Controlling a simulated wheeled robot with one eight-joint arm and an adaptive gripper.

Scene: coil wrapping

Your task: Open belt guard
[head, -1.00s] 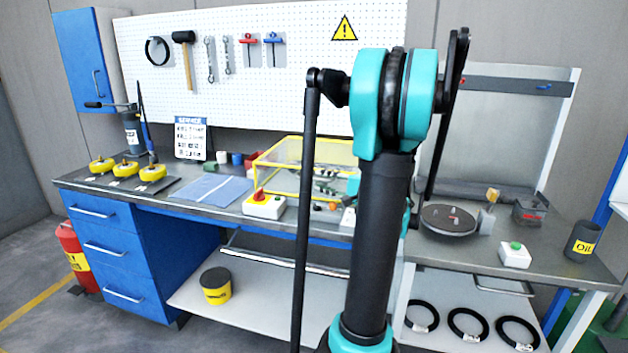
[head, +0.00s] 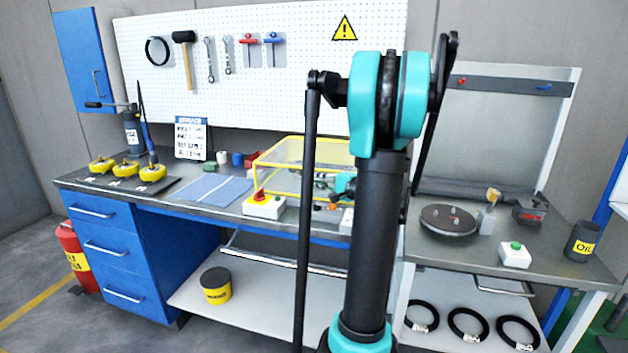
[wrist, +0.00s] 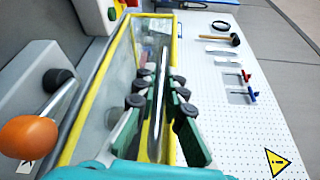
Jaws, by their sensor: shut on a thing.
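The belt guard (head: 278,167) is a clear box with a yellow frame on the bench, partly behind my arm in the head view. It looks closed. In the wrist view its yellow frame (wrist: 98,92) runs beside my gripper (wrist: 155,105). The dark fingers with green pads stand on both sides of a slim grey bar (wrist: 159,82), shut on it. I take the bar for the guard's handle.
A lever with an orange knob (wrist: 28,137) stands close to the gripper. A switch box with a red knob (head: 263,206) sits before the guard. A dark round plate (head: 448,220) and a green-button box (head: 515,254) are to the right. The pegboard (head: 300,50) rises behind.

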